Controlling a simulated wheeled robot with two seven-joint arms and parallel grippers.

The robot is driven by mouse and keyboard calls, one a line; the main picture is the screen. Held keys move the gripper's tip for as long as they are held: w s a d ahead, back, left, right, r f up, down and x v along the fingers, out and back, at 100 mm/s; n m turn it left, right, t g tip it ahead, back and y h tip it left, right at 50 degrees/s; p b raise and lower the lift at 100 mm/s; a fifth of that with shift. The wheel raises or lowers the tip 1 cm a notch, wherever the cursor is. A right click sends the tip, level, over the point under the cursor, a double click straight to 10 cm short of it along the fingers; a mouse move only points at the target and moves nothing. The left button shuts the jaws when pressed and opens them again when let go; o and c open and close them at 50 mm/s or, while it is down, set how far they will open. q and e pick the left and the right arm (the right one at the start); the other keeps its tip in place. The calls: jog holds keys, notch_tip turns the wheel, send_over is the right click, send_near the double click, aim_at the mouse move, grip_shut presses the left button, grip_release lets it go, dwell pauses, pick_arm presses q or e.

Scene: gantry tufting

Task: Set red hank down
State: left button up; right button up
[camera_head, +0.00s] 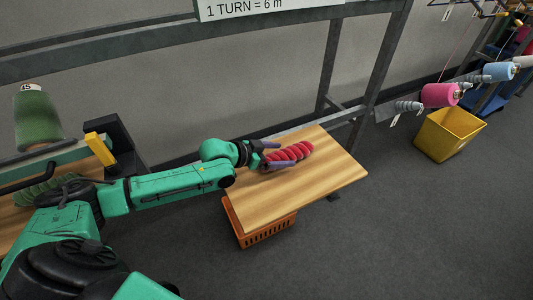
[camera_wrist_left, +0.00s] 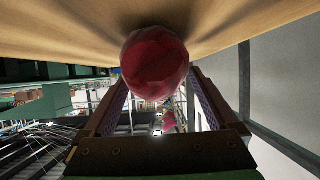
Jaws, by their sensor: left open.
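The red hank (camera_head: 287,156) is a twisted bundle lying on the wooden board (camera_head: 310,190) in the head view. My left gripper (camera_head: 275,155) is at the hank's near left end, its fingers open on either side of it. In the left wrist view the red hank (camera_wrist_left: 155,64) shows end-on as a round red shape against the board (camera_wrist_left: 225,20), between the spread fingers of the gripper (camera_wrist_left: 160,95). I cannot tell whether a finger touches it. My right gripper is not in view.
An orange crate (camera_head: 262,229) is under the board. A green yarn cone (camera_head: 37,118) stands at the left. A pink spool (camera_head: 440,95), a blue spool (camera_head: 498,71) and a yellow bin (camera_head: 449,133) are at the right. The board's right part is bare.

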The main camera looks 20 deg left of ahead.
pick_arm(q)
jog(key=v, duration=0.7)
jog(key=shift+s+a, duration=0.25)
jog(key=shift+a, duration=0.05)
jog(key=s+a+r+p, duration=0.1)
jog(key=s+r+p, duration=0.1)
jog(key=p, duration=0.3)
jog(key=shift+a+r+p, duration=0.15)
jog(key=shift+a+p, duration=0.1)
jog(key=shift+p, duration=0.1)
jog(key=shift+s+a, duration=0.1)
jog(key=shift+s, duration=0.05)
jog(key=shift+f, duration=0.25)
jog(key=shift+s+f, duration=0.1)
